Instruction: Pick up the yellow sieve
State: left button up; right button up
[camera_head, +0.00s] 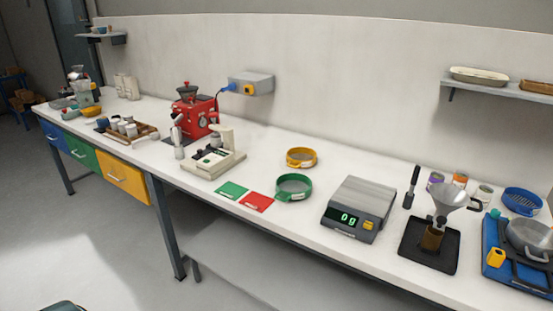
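The yellow sieve (314,157), a shallow round ring with a yellow rim, lies flat on the white workbench (270,146). It is behind the green sieve (280,193), which is larger in the picture and sits nearer the bench's front edge; a small gap appears between them. No gripper is visibly touching the yellow sieve. Neither my left nor my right gripper shows in the head view.
A grey scale (375,196) reading 0 g stands right of the sieves. Green (231,190) and red (257,202) cards lie at front left. A beige device (215,163) and a red machine (197,113) stand left. Bare bench surrounds the yellow sieve's right side.

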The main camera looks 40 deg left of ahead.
aim_at(296, 157)
jog(key=k+j, duration=0.1)
jog(key=j, duration=0.3)
jog(key=k+j, duration=0.15)
jog(key=j, duration=0.25)
jog(key=k+j, duration=0.1)
jog(key=j, duration=0.3)
jog(key=k+j, duration=0.15)
jog(key=j, duration=0.2)
